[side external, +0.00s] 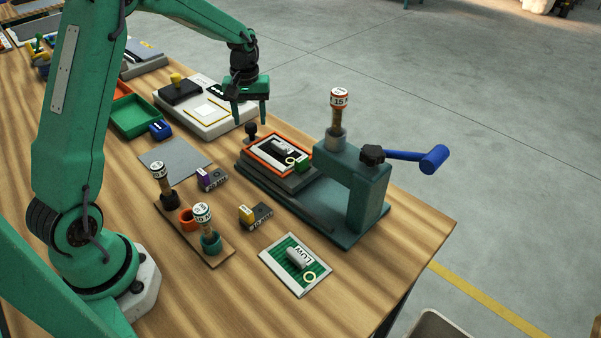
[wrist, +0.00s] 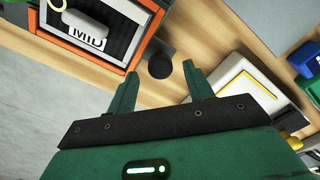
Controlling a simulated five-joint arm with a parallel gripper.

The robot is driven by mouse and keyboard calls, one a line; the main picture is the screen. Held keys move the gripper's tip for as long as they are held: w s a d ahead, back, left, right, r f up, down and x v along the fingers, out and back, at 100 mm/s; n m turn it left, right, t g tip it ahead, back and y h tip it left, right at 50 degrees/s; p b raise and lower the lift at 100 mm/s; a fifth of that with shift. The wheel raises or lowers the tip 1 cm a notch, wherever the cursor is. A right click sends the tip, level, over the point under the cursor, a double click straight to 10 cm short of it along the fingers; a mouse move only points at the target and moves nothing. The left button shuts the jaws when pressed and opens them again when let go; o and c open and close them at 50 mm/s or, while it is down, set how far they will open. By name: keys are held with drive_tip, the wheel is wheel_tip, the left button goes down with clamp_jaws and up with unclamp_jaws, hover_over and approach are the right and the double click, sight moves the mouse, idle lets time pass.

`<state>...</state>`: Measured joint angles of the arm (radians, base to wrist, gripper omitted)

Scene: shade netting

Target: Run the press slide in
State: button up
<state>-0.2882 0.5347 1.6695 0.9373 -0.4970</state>
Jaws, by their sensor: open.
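The press (side external: 368,180) is dark teal, with a column, a head holding a stamp marked 15 (side external: 338,103), and a blue-handled lever (side external: 420,158). Its grey slide (side external: 262,177) carries an orange-framed card and sits mostly on the left, out from under the head. The card, marked MID, shows in the wrist view (wrist: 88,41). A black knob (side external: 251,130) stands at the slide's far left end and shows in the wrist view (wrist: 160,67). My gripper (side external: 250,122) is open and empty, fingers pointing down near the knob; in the wrist view the knob appears between the fingertips, contact unclear.
A white device (side external: 215,118) stands left of the slide. A green tray (side external: 135,117) and blue block (side external: 160,130) lie farther left. A stamp rack (side external: 215,248), small ink blocks (side external: 256,215) and a LOW card (side external: 290,265) lie in front.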

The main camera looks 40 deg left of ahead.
sight(283, 149)
drive_tip(key=shift+f, duration=1)
clamp_jaws()
drive_tip(key=d, duration=1.2)
drive_tip(key=shift+w+d+r, duration=0.1)
drive_tip(key=shift+d, duration=0.2)
unclamp_jaws()
drive_tip(key=shift+a, duration=0.1)
wheel_tip(283, 149, up, 8)
